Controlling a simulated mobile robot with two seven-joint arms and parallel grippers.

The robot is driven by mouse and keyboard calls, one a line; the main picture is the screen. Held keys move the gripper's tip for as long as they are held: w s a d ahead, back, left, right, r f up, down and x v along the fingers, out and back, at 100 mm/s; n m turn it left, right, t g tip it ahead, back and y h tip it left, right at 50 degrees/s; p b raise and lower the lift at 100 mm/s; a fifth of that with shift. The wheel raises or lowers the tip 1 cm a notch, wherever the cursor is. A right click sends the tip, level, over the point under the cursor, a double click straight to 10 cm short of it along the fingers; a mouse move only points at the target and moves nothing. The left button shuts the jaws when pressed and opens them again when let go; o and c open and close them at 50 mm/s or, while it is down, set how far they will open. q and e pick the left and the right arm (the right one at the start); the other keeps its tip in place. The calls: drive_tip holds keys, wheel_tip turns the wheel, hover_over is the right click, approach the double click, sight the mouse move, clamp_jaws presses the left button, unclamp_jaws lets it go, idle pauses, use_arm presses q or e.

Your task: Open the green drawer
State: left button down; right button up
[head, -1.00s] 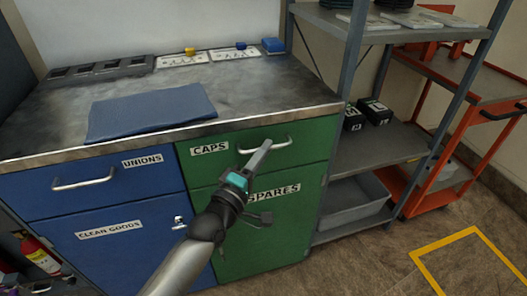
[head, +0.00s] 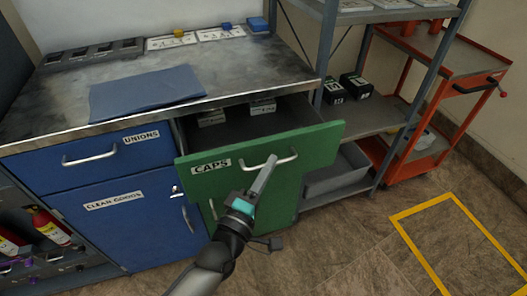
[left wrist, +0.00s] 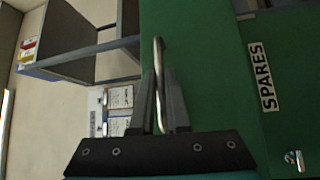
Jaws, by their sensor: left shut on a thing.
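The green drawer (head: 318,148), labelled CAPS, stands pulled out from the workbench, and its dark inside shows with small light items (head: 262,107) at the back. Its metal handle (head: 284,160) is on the front face. The green SPARES door (left wrist: 285,75) below is shut. My right gripper is not in view.
The blue UNIONS drawer (head: 60,160) and CLEAN GOODS door (head: 125,225) are shut. A blue mat (head: 145,93) lies on the worktop (head: 50,110). A grey shelf unit (head: 365,128) and an orange cart (head: 470,75) stand right. The floor (head: 350,245) in front is clear.

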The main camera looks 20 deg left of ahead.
use_arm(q)
drive_tip(key=s+d+p, duration=0.3)
drive_tip(key=s+d, duration=0.5)
drive_tip(key=s, duration=0.5)
drive_tip(key=shift+d, duration=0.35)
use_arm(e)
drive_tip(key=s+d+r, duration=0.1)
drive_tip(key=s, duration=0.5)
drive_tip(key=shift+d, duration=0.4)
use_arm(q)
drive_tip(key=c, duration=0.9)
unclamp_jaws()
